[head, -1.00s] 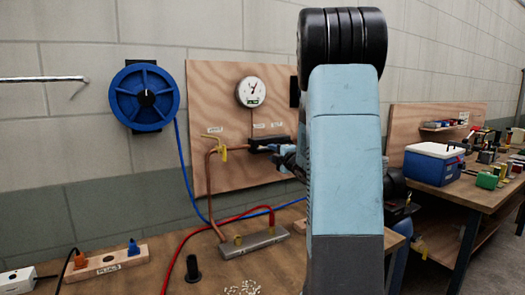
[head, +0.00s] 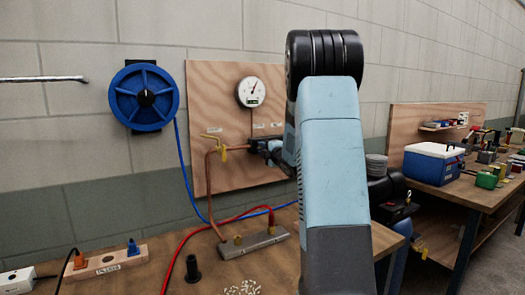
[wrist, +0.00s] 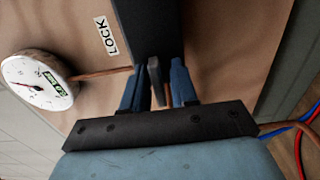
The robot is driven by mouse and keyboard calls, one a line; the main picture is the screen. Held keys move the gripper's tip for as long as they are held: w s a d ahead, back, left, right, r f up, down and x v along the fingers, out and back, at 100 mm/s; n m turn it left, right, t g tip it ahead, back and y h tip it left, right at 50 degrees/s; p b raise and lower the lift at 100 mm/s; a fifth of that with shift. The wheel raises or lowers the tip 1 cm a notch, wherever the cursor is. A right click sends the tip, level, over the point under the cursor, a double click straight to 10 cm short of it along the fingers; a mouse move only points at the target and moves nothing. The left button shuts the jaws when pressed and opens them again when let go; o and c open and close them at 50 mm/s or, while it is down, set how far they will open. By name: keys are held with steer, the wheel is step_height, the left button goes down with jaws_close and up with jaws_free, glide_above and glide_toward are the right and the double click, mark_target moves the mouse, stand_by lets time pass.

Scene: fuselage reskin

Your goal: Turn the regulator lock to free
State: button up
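The regulator is a dark block on the plywood board (head: 215,90); in the wrist view its dark body (wrist: 150,25) rises beyond my fingers, beside a white label reading LOCK (wrist: 105,37). A small grey lever (wrist: 155,80) stands between my two blue fingers. My gripper (wrist: 158,85) is open around the lever, with a visible gap on its right side; contact on the left is unclear. In the head view my gripper (head: 262,147) is at the board beside the copper pipe, and my arm and gripper hide most of the regulator.
A round gauge (head: 250,92) is above the regulator and also shows in the wrist view (wrist: 38,82). A copper pipe (head: 213,185) with a yellow valve (head: 222,150) is left of my gripper. A blue hose reel (head: 143,96) hangs farther left. A metal manifold (head: 255,243) lies on the bench.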

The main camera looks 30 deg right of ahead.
jaws_close()
steer(key=shift+a, duration=0.1)
steer(key=shift+f+m, duration=0.1)
steer(key=shift+m, duration=0.2)
steer(key=m, duration=0.2)
steer(key=shift+m, duration=0.3)
steer(key=m, duration=0.4)
steer(key=shift+f+m, duration=0.1)
steer(key=shift+m, duration=0.2)
steer(key=m, duration=1)
